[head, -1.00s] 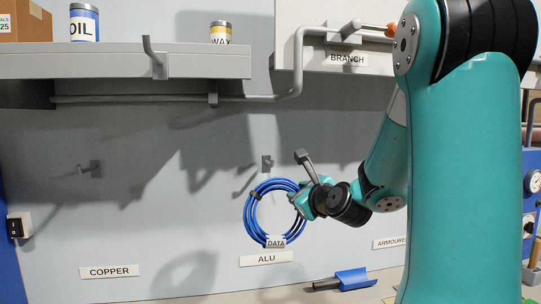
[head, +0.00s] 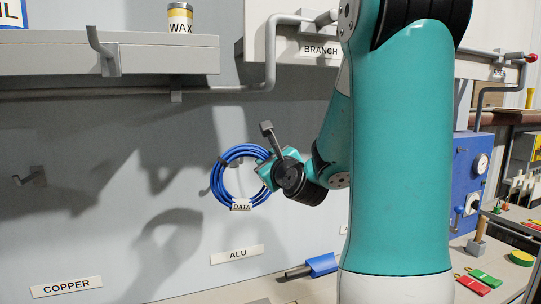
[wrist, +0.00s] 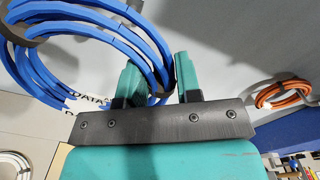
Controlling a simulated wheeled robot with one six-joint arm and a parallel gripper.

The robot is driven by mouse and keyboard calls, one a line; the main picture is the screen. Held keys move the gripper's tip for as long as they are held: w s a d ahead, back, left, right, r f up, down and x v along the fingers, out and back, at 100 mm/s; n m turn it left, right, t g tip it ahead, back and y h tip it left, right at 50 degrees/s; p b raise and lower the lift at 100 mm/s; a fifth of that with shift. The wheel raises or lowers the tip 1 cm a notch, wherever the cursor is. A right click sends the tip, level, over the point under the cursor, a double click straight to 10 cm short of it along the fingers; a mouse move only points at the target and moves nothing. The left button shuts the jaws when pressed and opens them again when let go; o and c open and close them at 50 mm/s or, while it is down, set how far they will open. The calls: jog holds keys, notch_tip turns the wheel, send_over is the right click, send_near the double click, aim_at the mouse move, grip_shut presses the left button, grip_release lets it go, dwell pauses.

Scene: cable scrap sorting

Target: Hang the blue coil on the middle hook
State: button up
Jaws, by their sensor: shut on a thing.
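The blue coil (head: 217,184) hangs upright in front of the grey wall panel, above the ALU label (head: 236,253), with a DATA tag (head: 241,205) at its bottom. My gripper (head: 265,172) is shut on the coil's right side. In the wrist view the blue strands (wrist: 43,70) run between the two fingers of my gripper (wrist: 160,78). The middle hook above ALU cannot be made out now; the coil seems to cover it. Whether the coil touches that hook cannot be told.
A left hook (head: 30,177) sits above the COPPER label (head: 66,286). A shelf (head: 160,58) with a pipe beneath and an upturned bracket (head: 103,50) overhangs the panel. A blue-handled tool (head: 320,264) lies on the bench. An orange coil (wrist: 283,95) shows in the wrist view.

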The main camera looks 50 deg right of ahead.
jog(key=shift+w+d+r+p, duration=0.15)
jog(key=shift+d+p, duration=0.1)
jog(key=shift+p, duration=0.5)
jog(key=shift+f+p+x, duration=0.15)
jog(key=shift+p+x, duration=0.35)
jog(key=shift+x, duration=0.55)
jog(key=shift+f+p+x, duration=0.15)
jog(key=shift+p+x, duration=0.35)
jog(key=shift+x, duration=0.55)
jog(key=p, duration=0.5)
send_near(248, 160)
jog(key=shift+w+d+r, duration=0.95)
jog(key=shift+w+r, duration=0.55)
jog(key=shift+r, duration=0.3)
jog(key=shift+w+d+f+b, duration=0.25)
jog(key=shift+d+f, duration=0.2)
jog(key=shift+f, duration=0.3)
jog(key=shift+w+d+f, duration=0.15)
jog(key=shift+w+f, duration=0.35)
jog(key=shift+w, duration=0.1)
jog(key=shift+w+d+f, duration=0.15)
jog(key=shift+w+f, duration=0.4)
jog(key=shift+w, duration=0.1)
jog(key=shift+c, duration=0.2)
jog(key=shift+s+a+r, duration=0.1)
jog(key=shift+s+r, duration=0.3)
jog(key=shift+s, duration=0.3)
grip_shut()
jog(key=shift+w+a, duration=0.1)
jog(key=shift+w, duration=0.1)
